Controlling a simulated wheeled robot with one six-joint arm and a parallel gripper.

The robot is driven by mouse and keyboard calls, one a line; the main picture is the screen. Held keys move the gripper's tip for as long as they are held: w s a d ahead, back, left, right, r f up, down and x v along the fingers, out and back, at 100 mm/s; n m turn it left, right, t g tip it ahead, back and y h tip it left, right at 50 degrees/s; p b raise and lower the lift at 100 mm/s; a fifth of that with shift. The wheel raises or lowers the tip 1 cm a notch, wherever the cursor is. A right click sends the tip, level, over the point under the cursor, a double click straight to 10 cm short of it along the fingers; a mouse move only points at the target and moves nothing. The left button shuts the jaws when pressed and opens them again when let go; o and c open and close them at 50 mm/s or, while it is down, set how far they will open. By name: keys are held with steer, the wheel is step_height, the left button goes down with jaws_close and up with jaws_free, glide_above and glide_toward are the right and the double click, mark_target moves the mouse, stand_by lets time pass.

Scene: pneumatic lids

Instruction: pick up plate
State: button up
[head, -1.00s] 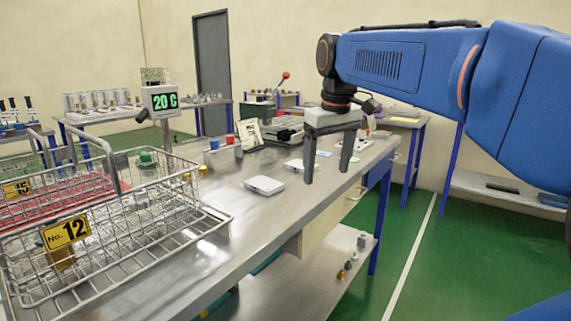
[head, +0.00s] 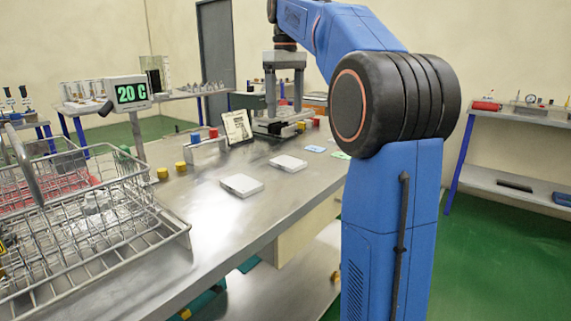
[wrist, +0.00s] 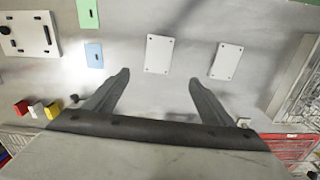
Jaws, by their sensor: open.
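Two white flat plates lie apart on the metal bench. The nearer plate (head: 241,186) is on the basket side and shows at right in the wrist view (wrist: 227,61). The farther plate (head: 288,163) shows near the middle of the wrist view (wrist: 158,53), beyond the gap between my fingers. Each plate has small dark dots at its corners. My gripper (head: 284,108) points down above the far part of the bench, behind the plates in the head view. Its fingers are apart with nothing between them, as the wrist view (wrist: 158,79) also shows.
A wire basket (head: 150,228) stands on the near left of the bench. A blue card (head: 314,148) and a green card (head: 340,155) lie beyond the plates. A tilted framed sheet (head: 237,127) and yellow cylinders (head: 180,167) stand behind. Bench around the plates is clear.

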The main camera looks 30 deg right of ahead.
glide_above(288, 161)
steer(key=f, duration=1)
steer(key=shift+w+a+f, duration=0.1)
steer(key=shift+w+a, duration=0.1)
steer(key=shift+a, duration=0.1)
steer(key=shift+s+d+f, duration=0.1)
steer(key=shift+d+f, duration=0.05)
steer(key=shift+f, duration=1.2)
steer(key=shift+s+d+f, duration=0.1)
steer(key=shift+d+f, duration=0.05)
steer(key=shift+f, duration=1.2)
steer(key=shift+c, duration=0.7)
steer(key=c, duration=1.2)
